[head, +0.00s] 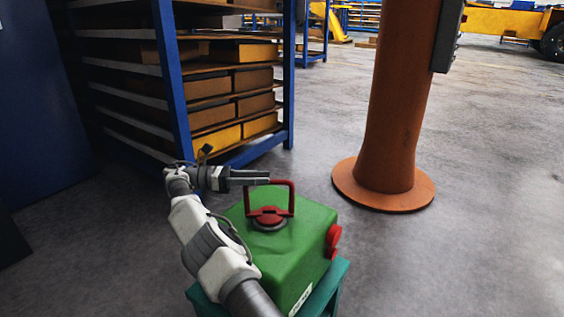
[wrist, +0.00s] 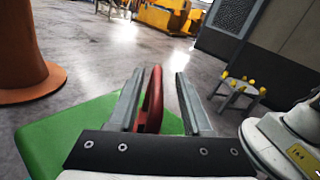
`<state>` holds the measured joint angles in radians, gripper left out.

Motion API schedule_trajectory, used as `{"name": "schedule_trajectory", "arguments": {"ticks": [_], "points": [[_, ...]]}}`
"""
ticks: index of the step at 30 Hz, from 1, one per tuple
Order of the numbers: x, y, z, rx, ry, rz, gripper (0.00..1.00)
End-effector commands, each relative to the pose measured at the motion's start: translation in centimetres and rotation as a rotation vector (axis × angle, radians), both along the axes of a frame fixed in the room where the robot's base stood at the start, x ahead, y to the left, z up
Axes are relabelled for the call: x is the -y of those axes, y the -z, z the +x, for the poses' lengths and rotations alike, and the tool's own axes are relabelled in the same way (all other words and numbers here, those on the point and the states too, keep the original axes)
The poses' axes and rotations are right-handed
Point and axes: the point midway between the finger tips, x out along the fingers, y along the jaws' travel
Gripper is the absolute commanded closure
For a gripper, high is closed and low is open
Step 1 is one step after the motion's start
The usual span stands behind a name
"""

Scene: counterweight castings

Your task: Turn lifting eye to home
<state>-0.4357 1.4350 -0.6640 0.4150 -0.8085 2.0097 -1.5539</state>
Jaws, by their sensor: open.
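A red lifting eye (head: 270,184), a squared loop on a round red base, stands upright on top of the green casting (head: 308,222). My gripper (head: 262,177) is level with the top of the loop, reaching in from the left. In the wrist view my gripper (wrist: 160,76) is open, with the red loop (wrist: 152,100) between its two fingers. The loop is close to the left finger, perhaps touching it, and clear of the right one. The casting also shows below the fingers in the wrist view (wrist: 60,140). Any home mark is not visible to me.
A blue rack (head: 176,85) with boxes stands behind left. An orange column (head: 398,110) rises behind right. A small stool (wrist: 238,90) shows in the wrist view. Floor at right is clear.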

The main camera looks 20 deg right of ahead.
Motion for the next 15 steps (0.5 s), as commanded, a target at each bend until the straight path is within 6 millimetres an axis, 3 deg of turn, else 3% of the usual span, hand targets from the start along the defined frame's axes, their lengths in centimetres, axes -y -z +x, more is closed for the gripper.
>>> {"name": "schedule_trajectory", "arguments": {"ticks": [4, 15], "points": [[0.0, -3.7, 0.0, 0.004, -0.001, -0.001, 0.50], [1.7, -4.4, -1.0, 0.000, 0.000, -0.001, 0.50]]}}
